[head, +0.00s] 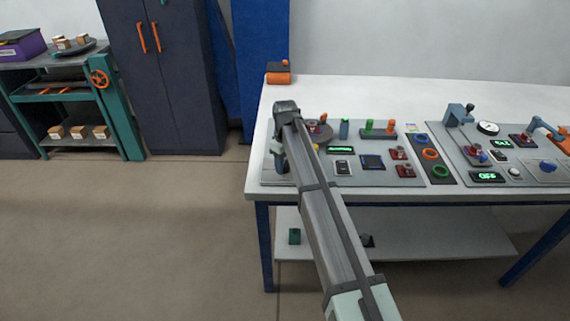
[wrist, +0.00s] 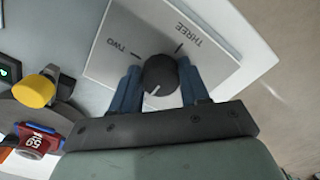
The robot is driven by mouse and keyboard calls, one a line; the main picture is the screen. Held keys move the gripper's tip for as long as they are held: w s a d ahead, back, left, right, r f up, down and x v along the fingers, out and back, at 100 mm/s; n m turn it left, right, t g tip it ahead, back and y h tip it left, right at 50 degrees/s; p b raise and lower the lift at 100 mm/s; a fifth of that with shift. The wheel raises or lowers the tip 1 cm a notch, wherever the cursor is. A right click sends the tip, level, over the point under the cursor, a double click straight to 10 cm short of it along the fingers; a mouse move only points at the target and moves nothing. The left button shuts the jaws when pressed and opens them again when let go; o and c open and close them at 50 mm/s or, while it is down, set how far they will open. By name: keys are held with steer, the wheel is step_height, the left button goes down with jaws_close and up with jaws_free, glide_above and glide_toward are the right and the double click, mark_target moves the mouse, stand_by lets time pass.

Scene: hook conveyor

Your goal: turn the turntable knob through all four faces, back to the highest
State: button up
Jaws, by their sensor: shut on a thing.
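The dark round turntable knob (wrist: 160,75) sits on a light grey plate (wrist: 112,58) marked TWO and THREE, with a short black tick by each word. A white line on the knob's top points to the lower left in the wrist view, away from both ticks. My gripper (wrist: 161,82) is shut on the knob, with one blue finger on each side. In the head view my gripper (head: 281,164) is at the left end of the table, and my arm hides the knob. The grey turntable (head: 323,132) is just behind my arm; its edge with a yellow cylinder (wrist: 34,91) shows in the wrist view.
A red and blue block marked 50 (wrist: 36,142) is on the turntable. Right of my arm stand a green display (head: 341,150), red switches (head: 400,154) and coloured rings (head: 430,154). An orange and dark box (head: 279,74) is at the back left corner.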

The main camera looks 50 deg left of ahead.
mark_target(285, 164)
stand_by(0.4)
steer(key=o, duration=1.1)
steer(key=shift+c, duration=0.2)
step_height(285, 164, up, 14)
steer(key=shift+f, duration=0.1)
stand_by(1.3)
